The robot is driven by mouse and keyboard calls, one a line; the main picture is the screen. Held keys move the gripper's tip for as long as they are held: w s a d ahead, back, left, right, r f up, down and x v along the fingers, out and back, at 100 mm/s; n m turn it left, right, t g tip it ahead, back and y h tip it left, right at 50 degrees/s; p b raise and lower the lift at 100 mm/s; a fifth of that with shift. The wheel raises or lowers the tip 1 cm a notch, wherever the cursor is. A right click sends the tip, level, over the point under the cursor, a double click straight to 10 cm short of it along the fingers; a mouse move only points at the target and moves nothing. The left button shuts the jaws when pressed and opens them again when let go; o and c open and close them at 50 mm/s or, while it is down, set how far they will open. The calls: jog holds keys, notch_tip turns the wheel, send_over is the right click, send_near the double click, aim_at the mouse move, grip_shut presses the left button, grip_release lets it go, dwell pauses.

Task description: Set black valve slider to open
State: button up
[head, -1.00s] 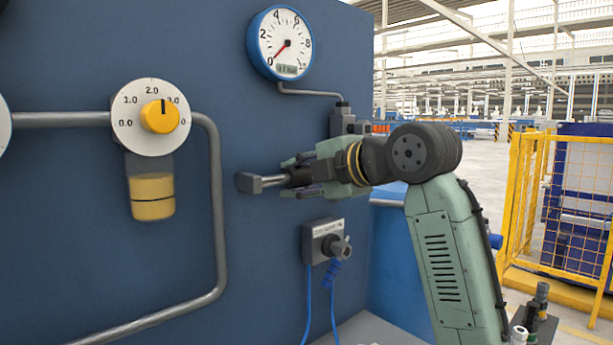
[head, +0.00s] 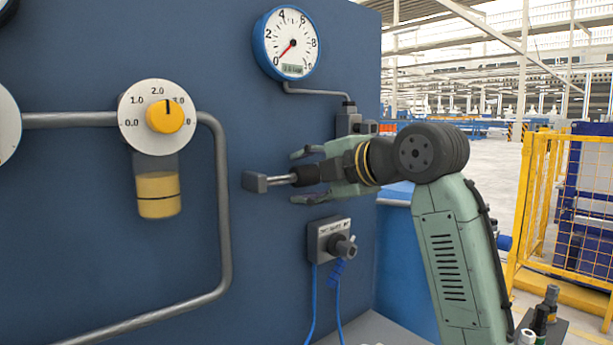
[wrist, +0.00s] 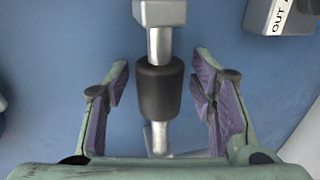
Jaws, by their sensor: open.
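The black valve slider (head: 306,175) is a dark sleeve on a grey metal rod that stands out from the blue panel on a grey block (head: 255,182). In the wrist view the black slider (wrist: 159,91) sits around the rod, with bare metal above and below it. My gripper (head: 298,176) is open around the slider, one finger above and one below it in the head view. In the wrist view my gripper (wrist: 158,98) has a finger on each side, with a gap between each purple pad and the sleeve. The rod's far part is hidden behind my gripper.
A round gauge (head: 287,43) and a yellow dial (head: 164,116) are on the panel. A grey connector box (head: 331,241) with blue cables sits below my gripper. A labelled box (wrist: 284,17) shows at the wrist view's upper right. The yellow fence (head: 540,190) stands at right.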

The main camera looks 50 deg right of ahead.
jog(key=shift+s, duration=0.1)
jog(key=v, duration=1.2)
jog(key=shift+a, duration=0.1)
